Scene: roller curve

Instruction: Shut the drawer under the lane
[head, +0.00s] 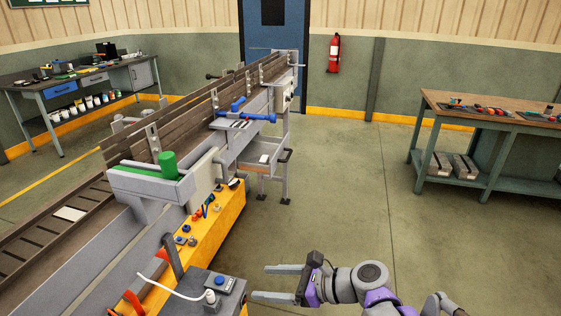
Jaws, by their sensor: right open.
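The drawer (270,168) is a grey open-topped box under the lane, in the middle of the head view. It stands pulled out to the right of the lane, with a dark handle (287,155) on its outer end and a small pale item (264,159) inside. The lane (190,118) is a long grey conveyor running away towards the blue door. My right gripper (260,282) is open and empty at the bottom middle, well in front of the drawer and apart from it. My left gripper is out of the picture.
A yellow-sided console (222,222) with small tools, and a grey control box (222,284) with a white cable, stand left of my right gripper. A green-legged workbench (490,122) stands at the right. The floor between (350,190) is clear.

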